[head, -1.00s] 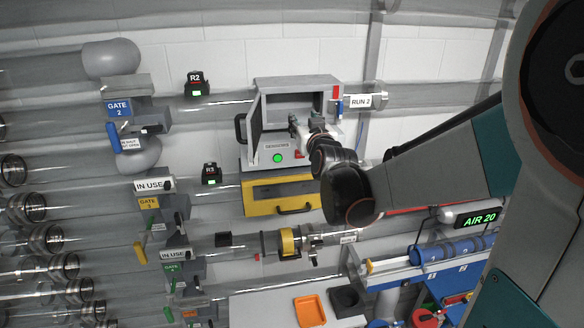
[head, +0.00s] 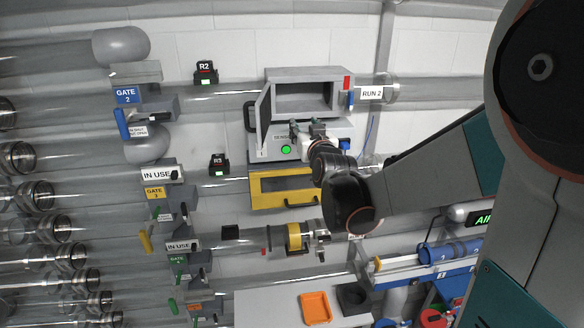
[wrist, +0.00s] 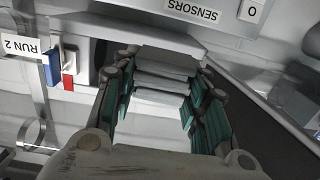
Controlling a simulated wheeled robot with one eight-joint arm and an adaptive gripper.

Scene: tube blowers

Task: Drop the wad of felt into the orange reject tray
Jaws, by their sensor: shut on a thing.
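My gripper (head: 305,127) is in front of the sensor panel, just below the open grey box. In the wrist view its teal-padded fingers (wrist: 162,95) are apart, with a light grey, layered piece (wrist: 165,82) between them. This looks like the wad of felt, though its outline is hard to separate from the grey box behind. In the head view the wad cannot be made out. The orange reject tray (head: 316,308) lies on the pale bench at the bottom, well below my gripper, and looks empty.
The grey box (head: 310,73) has its door (head: 265,112) swung open to the left. A yellow-fronted drawer (head: 268,202) is below it. A dark square block (head: 353,297) stands right of the tray. Clear tubes and gate valves fill the left side. The bench (head: 262,305) left of the tray is bare.

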